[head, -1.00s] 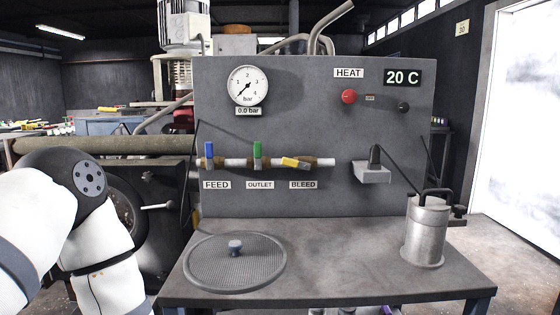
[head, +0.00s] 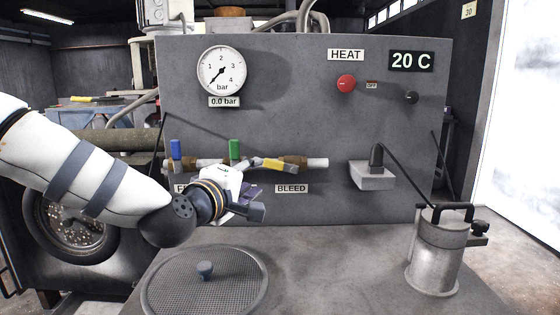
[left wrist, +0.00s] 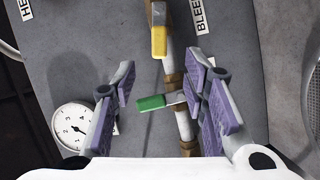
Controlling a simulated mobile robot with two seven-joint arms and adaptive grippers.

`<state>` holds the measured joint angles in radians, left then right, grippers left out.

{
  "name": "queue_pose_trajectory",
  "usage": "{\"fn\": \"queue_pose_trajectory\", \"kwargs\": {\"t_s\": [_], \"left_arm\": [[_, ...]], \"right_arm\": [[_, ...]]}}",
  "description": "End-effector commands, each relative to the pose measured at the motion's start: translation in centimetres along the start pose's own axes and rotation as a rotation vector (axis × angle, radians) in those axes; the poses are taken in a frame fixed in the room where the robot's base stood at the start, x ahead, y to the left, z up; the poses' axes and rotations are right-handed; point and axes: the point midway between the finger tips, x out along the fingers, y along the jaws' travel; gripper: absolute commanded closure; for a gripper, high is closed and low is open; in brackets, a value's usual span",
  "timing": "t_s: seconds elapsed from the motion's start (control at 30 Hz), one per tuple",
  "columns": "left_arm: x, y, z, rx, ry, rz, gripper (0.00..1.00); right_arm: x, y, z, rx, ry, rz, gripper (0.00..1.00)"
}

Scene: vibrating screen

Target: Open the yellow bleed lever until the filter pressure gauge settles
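The yellow bleed lever (head: 280,165) lies nearly along the horizontal pipe, slightly slanted, above the BLEED label (head: 291,189). It also shows in the left wrist view (left wrist: 159,38), beyond the fingertips. The round filter pressure gauge (head: 222,71) has its needle at the low end, and its readout (head: 224,102) says 0.0 bar. My left gripper (head: 248,188) is just left of the yellow lever, in front of the pipe. In the left wrist view its two purple-padded fingers (left wrist: 160,80) are open and apart, with the green lever (left wrist: 155,102) seen between them. My right gripper is out of view.
The blue lever (head: 176,150) and green lever (head: 235,149) stand upright to the left on the same pipe. My gripper hides the OUTLET label. A mesh disc (head: 205,287) lies on the bench below. A metal canister (head: 436,258) stands at right; the bench between is clear.

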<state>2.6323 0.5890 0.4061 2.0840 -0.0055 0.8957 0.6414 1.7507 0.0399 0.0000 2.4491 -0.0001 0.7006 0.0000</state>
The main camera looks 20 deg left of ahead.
Motion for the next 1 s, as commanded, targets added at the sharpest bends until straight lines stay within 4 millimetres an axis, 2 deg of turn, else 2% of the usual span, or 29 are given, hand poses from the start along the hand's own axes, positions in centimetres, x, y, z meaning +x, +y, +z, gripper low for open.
{"fn": "queue_pose_trajectory", "kwargs": {"t_s": [0.13, 0.3, 0.5, 0.63, 0.9, 1.0], "left_arm": [[2.2, -0.6, 0.1, 0.002, -0.001, -0.007, 0.6], [6.8, -1.1, 0.2, 0.002, -0.002, -0.013, 0.6], [10.8, -0.8, 0.2, 0.001, -0.002, -0.009, 0.6], [11.9, -0.4, 0.1, 0.001, -0.001, -0.005, 0.6], [12.0, -0.1, 0.1, 0.001, -0.001, -0.001, 0.6], [12.0, -0.1, 0.1, 0.001, -0.001, -0.001, 0.83]], "right_arm": [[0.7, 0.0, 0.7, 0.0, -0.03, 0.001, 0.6], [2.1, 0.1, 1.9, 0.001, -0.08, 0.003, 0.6], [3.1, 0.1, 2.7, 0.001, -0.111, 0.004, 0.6], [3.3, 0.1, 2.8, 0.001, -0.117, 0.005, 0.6], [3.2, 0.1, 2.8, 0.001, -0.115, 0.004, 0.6], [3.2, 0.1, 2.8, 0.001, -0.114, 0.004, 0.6]]}}
